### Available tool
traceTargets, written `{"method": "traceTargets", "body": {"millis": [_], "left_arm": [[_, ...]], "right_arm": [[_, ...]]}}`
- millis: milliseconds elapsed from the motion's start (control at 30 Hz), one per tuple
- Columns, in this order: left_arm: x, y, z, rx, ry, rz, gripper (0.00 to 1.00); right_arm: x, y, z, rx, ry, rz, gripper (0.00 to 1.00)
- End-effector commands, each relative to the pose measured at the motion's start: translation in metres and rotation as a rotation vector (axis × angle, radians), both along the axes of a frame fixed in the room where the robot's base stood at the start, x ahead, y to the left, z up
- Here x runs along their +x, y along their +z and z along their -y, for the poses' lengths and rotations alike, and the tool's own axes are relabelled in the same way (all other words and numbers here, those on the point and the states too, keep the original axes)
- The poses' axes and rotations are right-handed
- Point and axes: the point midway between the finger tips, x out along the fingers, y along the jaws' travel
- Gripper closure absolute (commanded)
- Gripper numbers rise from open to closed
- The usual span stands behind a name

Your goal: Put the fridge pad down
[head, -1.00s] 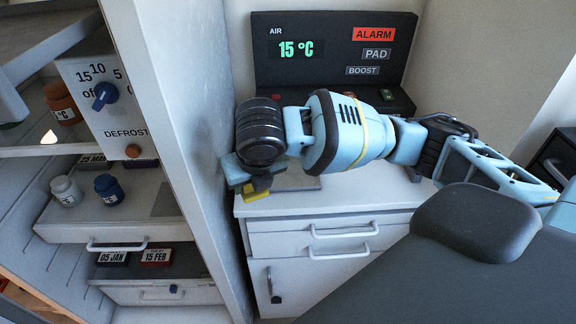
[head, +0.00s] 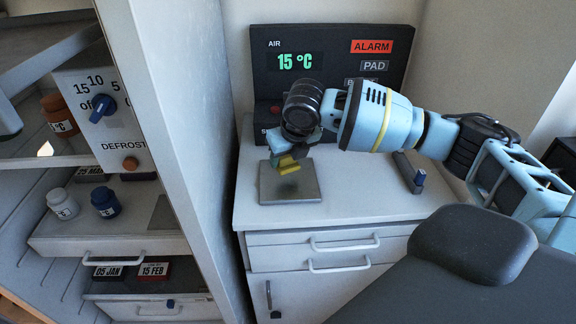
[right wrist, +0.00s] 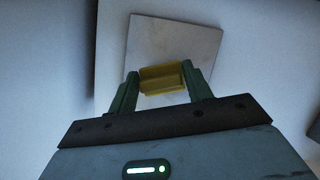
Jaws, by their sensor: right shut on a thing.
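My right gripper (head: 286,152) is shut on a small yellow block (head: 288,165), which I take to be the fridge pad. In the right wrist view the yellow block (right wrist: 162,79) sits between both fingers of the gripper (right wrist: 164,84). The block is over a flat grey square plate (head: 276,197) on the white counter, with a dark shadow below it on the plate. It looks a little above the plate. The plate also shows behind the block in the right wrist view (right wrist: 172,41). My left gripper is not in view.
A black panel (head: 352,48) reading 15 °C with ALARM and PAD labels stands behind the counter (head: 350,208). A blue-tipped item (head: 419,179) lies at right on the counter. The open fridge with its side wall (head: 180,110) and jars (head: 105,203) is at left.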

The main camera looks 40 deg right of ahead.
Motion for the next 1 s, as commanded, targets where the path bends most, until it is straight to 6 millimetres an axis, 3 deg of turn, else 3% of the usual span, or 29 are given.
{"method": "traceTargets", "body": {"millis": [267,600,967,1000], "left_arm": [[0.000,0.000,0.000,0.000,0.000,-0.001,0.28],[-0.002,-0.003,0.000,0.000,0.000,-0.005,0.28],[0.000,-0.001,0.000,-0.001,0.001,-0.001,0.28],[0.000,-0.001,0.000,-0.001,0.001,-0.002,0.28]], "right_arm": [[0.003,-0.002,0.007,0.000,0.000,0.000,0.83],[0.003,-0.036,0.006,0.000,0.000,-0.002,0.83],[0.003,-0.038,0.006,0.001,0.000,0.000,0.83],[0.003,-0.038,0.006,0.001,0.000,0.001,0.45]]}}
